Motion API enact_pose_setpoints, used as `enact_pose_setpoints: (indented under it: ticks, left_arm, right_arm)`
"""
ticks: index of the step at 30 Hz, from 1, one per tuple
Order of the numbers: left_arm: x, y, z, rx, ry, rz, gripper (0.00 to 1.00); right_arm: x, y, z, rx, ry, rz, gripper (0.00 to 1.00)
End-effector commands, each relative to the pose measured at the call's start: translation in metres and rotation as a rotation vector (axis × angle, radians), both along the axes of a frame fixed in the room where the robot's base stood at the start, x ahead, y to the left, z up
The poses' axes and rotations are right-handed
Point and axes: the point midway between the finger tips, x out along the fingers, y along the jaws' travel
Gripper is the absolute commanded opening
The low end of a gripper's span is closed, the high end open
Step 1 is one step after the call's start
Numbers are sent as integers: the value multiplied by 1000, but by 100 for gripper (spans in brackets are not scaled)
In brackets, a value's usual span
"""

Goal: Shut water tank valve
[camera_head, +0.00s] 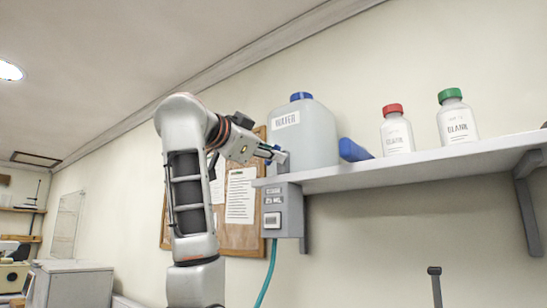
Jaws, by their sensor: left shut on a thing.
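The water tank (312,135) is a translucent grey jug with a blue cap and a "WATER" label, standing at the left end of the wall shelf. Its valve (281,158) is a small grey fitting low on the tank's left side. My left gripper (270,153) reaches in from the left and is shut on the valve. The fingers are small in view and partly cover the valve, so its handle position cannot be told. My right gripper is not in view.
The shelf (400,168) also bears a blue object (354,150), a red-capped bottle (397,133) and a green-capped bottle (457,122). A grey dispenser box (283,210) with a teal hose (267,275) hangs below the shelf's left end. A corkboard (242,236) is behind my arm.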

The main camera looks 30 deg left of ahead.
Motion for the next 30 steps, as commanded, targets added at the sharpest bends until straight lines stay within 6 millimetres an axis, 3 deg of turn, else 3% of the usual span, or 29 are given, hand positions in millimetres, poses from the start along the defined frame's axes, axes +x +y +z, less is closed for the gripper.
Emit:
enact_pose_setpoints:
  ticks: [18,30]
  left_arm:
    - [-1,0,0,569,-44,3,0]
    - [0,-2,-3,793,-61,-1,0]
  right_arm:
    - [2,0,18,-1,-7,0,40]
    - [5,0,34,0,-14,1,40]
